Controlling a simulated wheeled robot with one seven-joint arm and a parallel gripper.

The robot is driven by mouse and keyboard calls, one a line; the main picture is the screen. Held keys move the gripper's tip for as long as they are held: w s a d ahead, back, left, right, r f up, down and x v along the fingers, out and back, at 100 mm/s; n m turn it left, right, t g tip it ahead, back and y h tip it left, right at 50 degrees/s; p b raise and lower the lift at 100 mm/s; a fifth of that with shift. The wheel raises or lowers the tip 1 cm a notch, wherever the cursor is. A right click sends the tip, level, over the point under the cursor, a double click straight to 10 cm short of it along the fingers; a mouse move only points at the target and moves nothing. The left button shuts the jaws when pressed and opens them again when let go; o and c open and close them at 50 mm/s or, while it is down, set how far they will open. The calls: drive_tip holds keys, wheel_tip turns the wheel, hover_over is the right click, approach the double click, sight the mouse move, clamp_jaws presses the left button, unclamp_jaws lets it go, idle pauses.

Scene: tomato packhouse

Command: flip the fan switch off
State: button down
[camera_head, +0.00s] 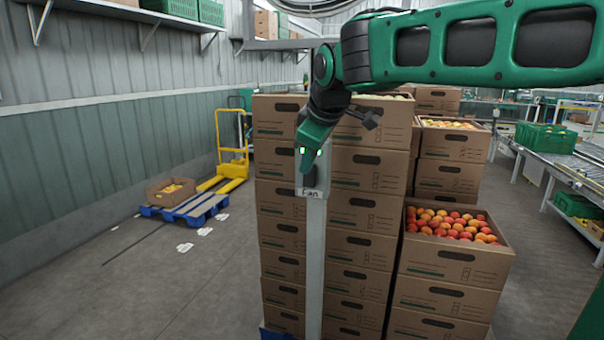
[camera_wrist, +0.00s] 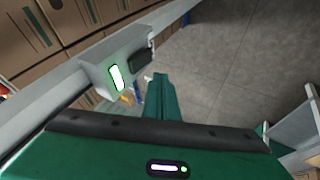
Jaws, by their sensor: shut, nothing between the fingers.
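The fan switch box (camera_head: 322,183) is grey, with a "Fan" label under it, on a pale upright post (camera_head: 316,250). In the wrist view the box (camera_wrist: 97,73) shows a lit white-green indicator (camera_wrist: 117,77) and a dark switch (camera_wrist: 139,60). My gripper (camera_head: 305,168) is shut and empty, pointing down just in front of the box and partly hiding it. In the wrist view its green fingers (camera_wrist: 160,98) lie beside the dark switch. I cannot tell whether they touch it, or which way the switch is set.
Stacked cartons (camera_head: 365,220) stand right behind the post. An open carton of tomatoes (camera_head: 455,255) is at the right. A blue pallet (camera_head: 190,208) and yellow pallet jack (camera_head: 232,165) stand at the left. A conveyor (camera_head: 560,165) is at the far right. The left floor is mostly clear.

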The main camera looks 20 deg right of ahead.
drive_tip(key=v, duration=0.6)
drive_tip(key=shift+r, duration=0.2)
drive_tip(key=shift+s+a, duration=0.1)
drive_tip(key=shift+s+f, duration=0.35)
drive_tip(key=shift+f, duration=0.35)
approach(306, 186)
wheel_tip(306, 186, down, 4)
drive_tip(key=a, duration=0.2)
drive_tip(key=shift+w+d+r, duration=0.1)
drive_tip(key=shift+w+d, duration=0.15)
drive_tip(key=shift+w, duration=0.25)
drive_tip(key=shift+w+d, duration=0.25)
drive_tip(key=shift+w, duration=0.25)
drive_tip(key=shift+w+d, duration=0.45)
drive_tip(key=shift+w, duration=0.15)
